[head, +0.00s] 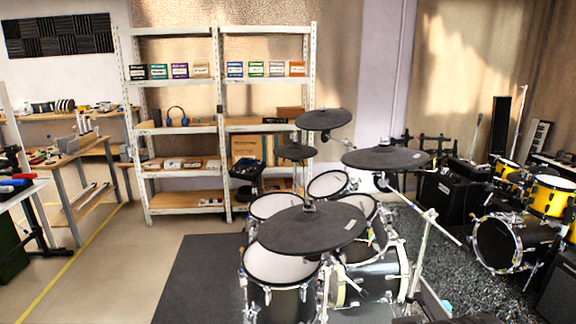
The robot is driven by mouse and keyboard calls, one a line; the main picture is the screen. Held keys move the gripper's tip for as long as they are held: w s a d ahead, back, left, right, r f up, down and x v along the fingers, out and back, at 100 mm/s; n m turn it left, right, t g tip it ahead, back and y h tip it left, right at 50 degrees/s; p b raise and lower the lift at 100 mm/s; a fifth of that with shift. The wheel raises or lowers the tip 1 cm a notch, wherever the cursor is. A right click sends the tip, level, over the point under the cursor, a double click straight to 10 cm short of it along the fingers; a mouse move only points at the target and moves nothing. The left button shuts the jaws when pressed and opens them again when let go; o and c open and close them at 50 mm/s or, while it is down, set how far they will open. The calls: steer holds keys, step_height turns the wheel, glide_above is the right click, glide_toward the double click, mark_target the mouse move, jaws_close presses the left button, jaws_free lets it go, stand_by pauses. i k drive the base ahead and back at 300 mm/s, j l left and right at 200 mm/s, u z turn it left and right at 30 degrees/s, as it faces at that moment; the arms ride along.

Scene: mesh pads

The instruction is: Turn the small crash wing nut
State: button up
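An electronic drum kit with mesh pads stands in the middle of the head view. It has several black cymbal pads: a large front one (300,232), a right one (390,160), a back one (322,119) and a small one (296,153). A small fastener (309,206) sits on top of the front cymbal, and another (384,143) on the right cymbal. The back cymbal also has a small top piece (325,108). I cannot tell which cymbal is the small crash, and wing nut shapes are too small to make out. My gripper is not in view.
A white mesh drum pad (283,265) stands under the front cymbal. A chrome stand (420,250) rises on the kit's right. A dark mat (195,280) and bare floor (120,270) lie clear to the left. Shelves (219,100) stand behind; a yellow drum kit (550,196) is at right.

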mark_target(384, 142)
steer(key=l+u, duration=0.15)
steer(key=l, duration=0.45)
steer(key=i+l+u, duration=0.15)
steer(key=l, duration=0.5)
steer(key=l+u, duration=0.15)
steer(key=l, duration=0.45)
steer(key=l+u, duration=0.15)
steer(key=l, duration=0.45)
steer(key=k+l+u, duration=0.15)
steer(key=l, duration=0.45)
steer(key=l+u, duration=0.15)
steer(key=l, duration=0.45)
steer(key=k+l+u, duration=0.15)
steer(key=l, duration=0.45)
